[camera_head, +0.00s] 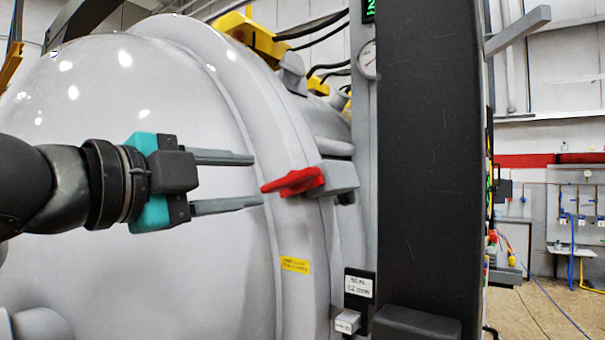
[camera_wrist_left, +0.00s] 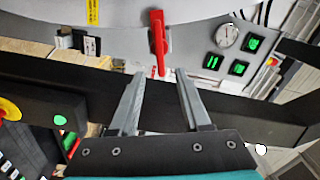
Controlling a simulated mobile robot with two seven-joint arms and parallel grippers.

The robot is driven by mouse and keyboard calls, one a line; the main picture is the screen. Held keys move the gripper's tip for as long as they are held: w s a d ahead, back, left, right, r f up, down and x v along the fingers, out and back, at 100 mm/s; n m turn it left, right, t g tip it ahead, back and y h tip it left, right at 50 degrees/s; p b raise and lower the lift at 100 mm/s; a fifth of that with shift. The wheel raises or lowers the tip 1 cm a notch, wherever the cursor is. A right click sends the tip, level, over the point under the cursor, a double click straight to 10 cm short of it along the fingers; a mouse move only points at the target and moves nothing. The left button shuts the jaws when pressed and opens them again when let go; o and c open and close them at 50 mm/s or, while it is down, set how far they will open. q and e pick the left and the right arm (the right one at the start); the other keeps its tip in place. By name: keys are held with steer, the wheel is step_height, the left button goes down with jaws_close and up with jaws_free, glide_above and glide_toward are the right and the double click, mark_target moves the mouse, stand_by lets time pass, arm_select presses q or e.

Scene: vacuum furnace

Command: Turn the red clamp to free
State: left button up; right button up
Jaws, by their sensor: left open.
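The red clamp (camera_head: 294,181) is a red handle on a grey block (camera_head: 338,178) at the flange of the large light-grey furnace door (camera_head: 200,110). In the head view its handle points left, toward my gripper. My left gripper (camera_head: 258,181) is open, its two grey fingers above and below the level of the handle tip, with the tips close to it. In the left wrist view the red clamp (camera_wrist_left: 158,42) stands upright beyond the gap between the open fingers (camera_wrist_left: 160,78). Nothing is between the fingers. My right gripper is not in view.
A dark vertical column (camera_head: 430,170) stands right of the clamp. A yellow label (camera_head: 295,265) and a small labelled box (camera_head: 358,288) sit below it. A gauge (camera_wrist_left: 227,37) and green displays (camera_wrist_left: 239,67) show in the wrist view. Open floor lies at far right.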

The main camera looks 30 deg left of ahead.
mark_target(287, 178)
arm_select(q)
steer(key=w+p, duration=0.2)
steer(key=w, duration=0.2)
steer(key=w+p, duration=0.3)
steer(key=shift+w+d+r, duration=0.15)
steer(key=shift+w+d, duration=0.05)
steer(key=shift+w, duration=0.2)
steer(key=w+p, duration=0.3)
steer(key=shift+d, duration=0.15)
steer(key=shift+w+p, duration=0.5)
steer(key=shift+w, duration=0.1)
steer(key=shift+w+d+p, duration=0.1)
steer(key=shift+w+p, duration=0.2)
steer(key=shift+w, duration=0.25)
steer(key=shift+c, duration=0.2)
jaws_close()
